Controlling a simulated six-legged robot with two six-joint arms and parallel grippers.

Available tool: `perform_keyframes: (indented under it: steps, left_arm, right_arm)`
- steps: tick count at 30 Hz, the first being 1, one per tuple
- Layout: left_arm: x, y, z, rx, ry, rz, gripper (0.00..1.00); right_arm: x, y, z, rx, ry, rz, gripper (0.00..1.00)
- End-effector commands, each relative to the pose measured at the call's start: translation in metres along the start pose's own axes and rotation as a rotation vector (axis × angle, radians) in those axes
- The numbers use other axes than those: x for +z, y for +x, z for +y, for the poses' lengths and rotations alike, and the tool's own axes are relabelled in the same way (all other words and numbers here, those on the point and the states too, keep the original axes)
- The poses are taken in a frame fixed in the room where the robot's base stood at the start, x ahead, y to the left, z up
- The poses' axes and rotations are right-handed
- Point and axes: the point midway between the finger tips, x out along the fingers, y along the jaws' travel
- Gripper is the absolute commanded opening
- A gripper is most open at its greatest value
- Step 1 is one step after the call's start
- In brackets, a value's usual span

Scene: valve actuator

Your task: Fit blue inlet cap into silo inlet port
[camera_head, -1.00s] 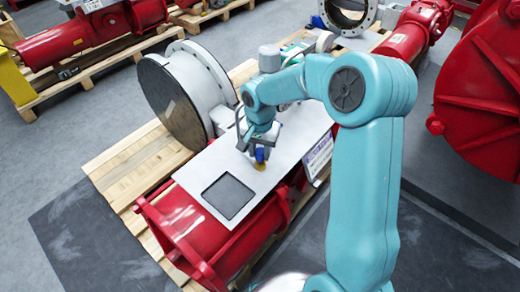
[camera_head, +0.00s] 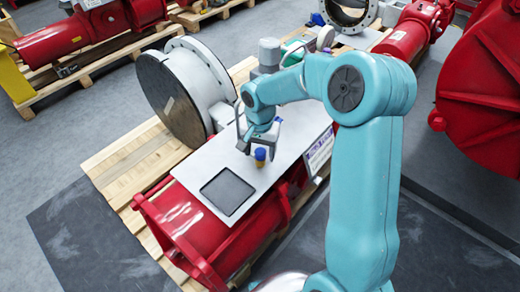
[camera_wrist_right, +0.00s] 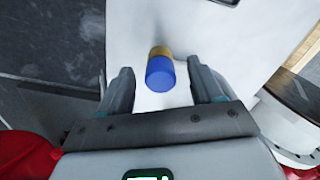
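The blue cap (camera_head: 260,153) stands on the pale plate (camera_head: 200,166), with a yellow-gold part (camera_head: 260,163) below the blue. Whether the gold part is the inlet port or part of the cap I cannot tell. My right gripper (camera_head: 257,145) is just above and beside the cap. In the right wrist view, the right gripper (camera_wrist_right: 162,78) is open, its fingers on either side of the blue cap (camera_wrist_right: 160,74); gaps show between cap and fingers. The gold part (camera_wrist_right: 159,52) shows beyond the blue. My left gripper is out of view.
A dark square tray (camera_head: 227,191) lies on the plate's near part. The plate sits over a red actuator body (camera_head: 185,222) on a wooden pallet (camera_head: 120,170). A large round grey flange (camera_head: 170,98) stands behind at the left. The plate between tray and cap is clear.

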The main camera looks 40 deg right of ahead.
Motion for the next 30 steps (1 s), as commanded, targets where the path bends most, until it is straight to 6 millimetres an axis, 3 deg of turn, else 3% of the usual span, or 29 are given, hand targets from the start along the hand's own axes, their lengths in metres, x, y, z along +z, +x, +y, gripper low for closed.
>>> perform_keyframes:
  steps: [7, 11, 24, 30]
  left_arm:
    - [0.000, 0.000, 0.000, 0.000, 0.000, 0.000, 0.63]
    - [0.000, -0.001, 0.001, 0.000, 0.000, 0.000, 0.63]
    - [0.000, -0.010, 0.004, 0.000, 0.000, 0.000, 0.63]
    - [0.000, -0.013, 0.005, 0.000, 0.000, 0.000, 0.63]
  right_arm:
    - [0.000, -0.002, 0.000, -0.001, 0.000, 0.001, 0.65]
    - [-0.001, -0.015, -0.001, -0.002, 0.000, 0.002, 0.65]
    - [-0.001, -0.125, -0.001, -0.004, 0.000, 0.003, 0.65]
    - [0.000, -0.156, 0.000, -0.002, 0.000, 0.001, 0.65]
